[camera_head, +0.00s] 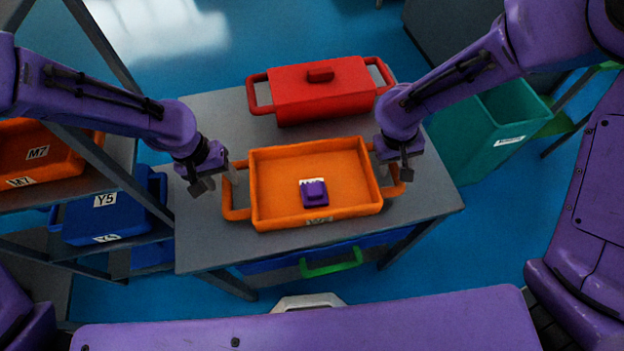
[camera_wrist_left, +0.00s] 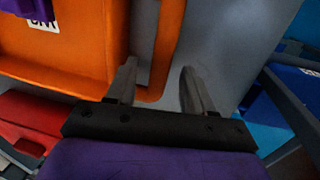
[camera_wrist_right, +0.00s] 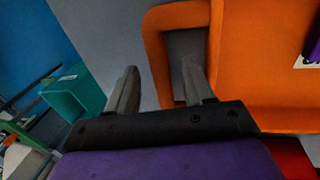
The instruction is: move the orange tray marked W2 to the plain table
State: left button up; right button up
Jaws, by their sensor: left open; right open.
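The orange tray (camera_head: 262,218) sits on a grey table (camera_head: 215,250), with a small purple-and-white object (camera_head: 314,193) inside it. A label on its front side is too blurred to read in the head view. My left gripper (camera_head: 215,181) is open at the tray's left handle; in the left wrist view the handle bar (camera_wrist_left: 165,50) runs between the fingers (camera_wrist_left: 158,88). My right gripper (camera_head: 400,168) is open at the right handle; in the right wrist view the handle bar (camera_wrist_right: 157,60) lies between the fingers (camera_wrist_right: 160,88). Neither gripper is closed on a handle.
A red lidded container (camera_head: 320,95) stands behind the tray on the same table. A teal bin (camera_head: 480,130) is at the right. A shelf at the left holds an orange tray marked M7 (camera_head: 35,152) and a blue tray marked Y5 (camera_head: 100,222). A green handle (camera_head: 332,264) shows under the table.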

aim_at(225, 184)
pick_arm(q)
jog(key=shift+d+f, duration=0.2)
jog(key=shift+f, duration=0.7)
jog(key=shift+d+f, duration=0.15)
jog(key=shift+f, duration=0.75)
pick_arm(e)
jog(key=shift+x, duration=1.85)
jog(key=shift+s, duration=0.1)
pick_arm(q)
grip_shut()
pick_arm(e)
grip_shut()
